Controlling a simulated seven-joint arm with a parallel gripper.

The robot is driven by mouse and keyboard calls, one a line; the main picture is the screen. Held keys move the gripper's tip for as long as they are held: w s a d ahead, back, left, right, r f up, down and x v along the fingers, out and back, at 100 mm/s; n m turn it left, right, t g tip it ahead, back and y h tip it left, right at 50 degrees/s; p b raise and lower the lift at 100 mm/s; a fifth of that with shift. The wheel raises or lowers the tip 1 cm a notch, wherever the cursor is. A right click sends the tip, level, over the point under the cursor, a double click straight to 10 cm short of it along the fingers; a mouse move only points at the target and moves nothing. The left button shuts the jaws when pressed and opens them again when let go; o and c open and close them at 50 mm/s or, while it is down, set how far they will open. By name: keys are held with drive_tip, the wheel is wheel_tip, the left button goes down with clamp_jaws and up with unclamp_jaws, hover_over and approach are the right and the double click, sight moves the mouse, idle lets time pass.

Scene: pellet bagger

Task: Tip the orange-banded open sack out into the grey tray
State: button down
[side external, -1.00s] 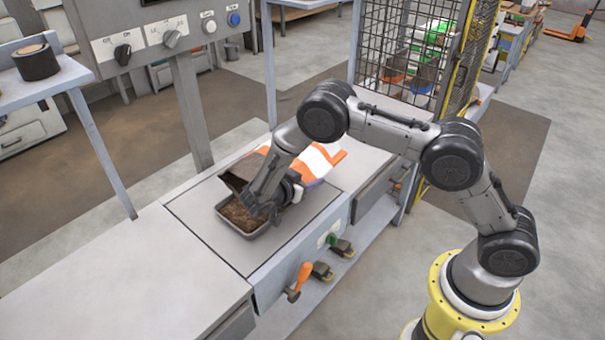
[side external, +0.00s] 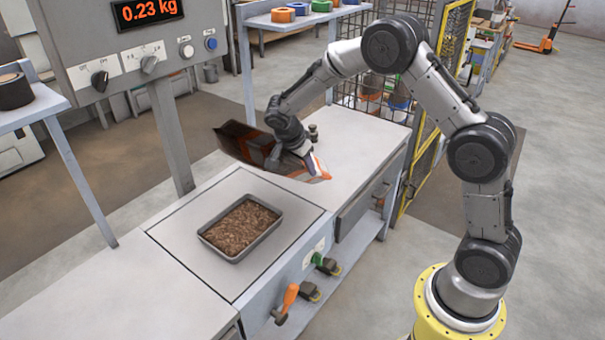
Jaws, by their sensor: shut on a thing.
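The grey tray (side external: 232,258) sits on the square plate of the bench and holds a layer of brown pellets. The orange-banded sack (side external: 240,140) is held in the air behind and to the right of the tray. It lies tilted, its dark open mouth toward the left and its orange and white end toward the right. My gripper (side external: 285,165) is shut on the sack; its fingertips are partly hidden against it. The sack's mouth looks dark inside, and I cannot tell whether pellets are left in it.
A display on the grey panel (side external: 85,50) reads 0.23 kg. The square plate (side external: 180,235) is clear around the tray. An orange-handled lever (side external: 287,300) sticks out from the bench front. A mesh guard (side external: 440,130) stands at the back right.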

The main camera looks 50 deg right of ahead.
drive_tip(key=y, duration=0.1)
drive_tip(key=r+y, duration=0.1)
drive_tip(key=y, duration=0.2)
drive_tip(key=shift+r+y, duration=0.35)
drive_tip(key=shift+y, duration=0.05)
drive_tip(key=shift+a+r+y, duration=0.15)
drive_tip(key=shift+r+y, duration=0.15)
drive_tip(key=shift+y, duration=0.55)
drive_tip(key=shift+a+r+y, duration=0.15)
drive_tip(key=shift+r+y, duration=0.15)
drive_tip(key=shift+y, duration=0.55)
